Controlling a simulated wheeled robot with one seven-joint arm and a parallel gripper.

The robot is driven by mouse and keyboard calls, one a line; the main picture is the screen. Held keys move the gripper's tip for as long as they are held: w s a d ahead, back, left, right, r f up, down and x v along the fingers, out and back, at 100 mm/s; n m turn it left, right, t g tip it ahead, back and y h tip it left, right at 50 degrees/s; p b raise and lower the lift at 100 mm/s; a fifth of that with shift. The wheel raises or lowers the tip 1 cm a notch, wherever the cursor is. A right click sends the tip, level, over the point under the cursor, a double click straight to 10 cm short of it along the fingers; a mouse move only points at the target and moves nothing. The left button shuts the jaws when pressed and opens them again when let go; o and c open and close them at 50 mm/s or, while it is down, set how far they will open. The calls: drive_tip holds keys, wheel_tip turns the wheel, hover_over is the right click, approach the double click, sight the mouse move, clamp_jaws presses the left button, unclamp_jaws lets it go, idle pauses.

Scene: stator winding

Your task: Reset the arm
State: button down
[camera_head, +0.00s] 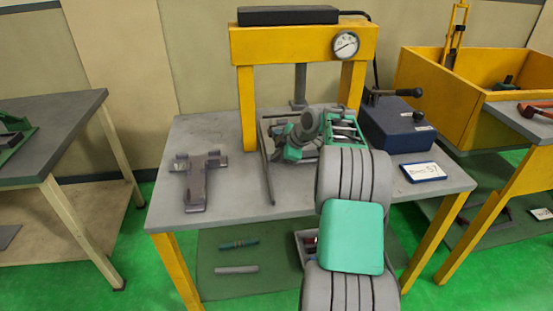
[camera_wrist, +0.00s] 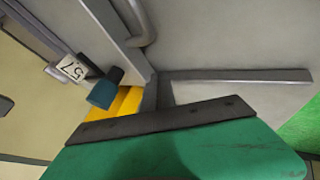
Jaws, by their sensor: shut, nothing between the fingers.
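My arm, in grey and green links, reaches up from the bottom of the head view over the grey workbench (camera_head: 225,131). Its end folds back to the left under the yellow press frame. My gripper (camera_head: 279,131) is small there, shut and empty, above the bench top. Its fingertips are partly lost among the grey and green parts. In the wrist view, a green block with a dark strip fills the lower middle, close to the camera.
A dark grey bracket (camera_head: 199,178) lies on the bench's left. The yellow press frame (camera_head: 247,105) with a gauge (camera_head: 345,44) stands behind my arm. A blue box (camera_head: 397,129) with a lever and a label plate (camera_head: 422,172) are on the right.

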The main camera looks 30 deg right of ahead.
drive_tip(key=s, duration=0.2)
drive_tip(key=shift+s+a+r+b, duration=0.1)
drive_tip(key=shift+s+a+b, duration=0.2)
drive_tip(key=p+v, duration=0.1)
drive_tip(key=v, duration=0.8)
drive_tip(key=s+a+r+m+g+p, duration=0.1)
drive_tip(key=s+a+r+m+p, duration=0.15)
drive_tip(key=a, duration=0.55)
drive_tip(key=s+a+r+m+g+p, duration=0.1)
drive_tip(key=a+r+m+p, duration=0.15)
drive_tip(key=a, duration=0.45)
drive_tip(key=s+a+m+g+h+p, duration=0.1)
drive_tip(key=s+a+m+p, duration=0.1)
drive_tip(key=s+a, duration=0.3)
drive_tip(key=s+a+f+m+h+p, duration=0.1)
drive_tip(key=s+a+m+p, duration=0.2)
drive_tip(key=s, duration=1.1)
drive_tip(key=a+m, duration=0.2)
drive_tip(key=a, duration=0.1)
drive_tip(key=shift+f+g+p, duration=0.15)
drive_tip(key=shift+g+p, duration=0.15)
drive_tip(key=shift+g, duration=0.1)
drive_tip(key=shift+a, duration=0.1)
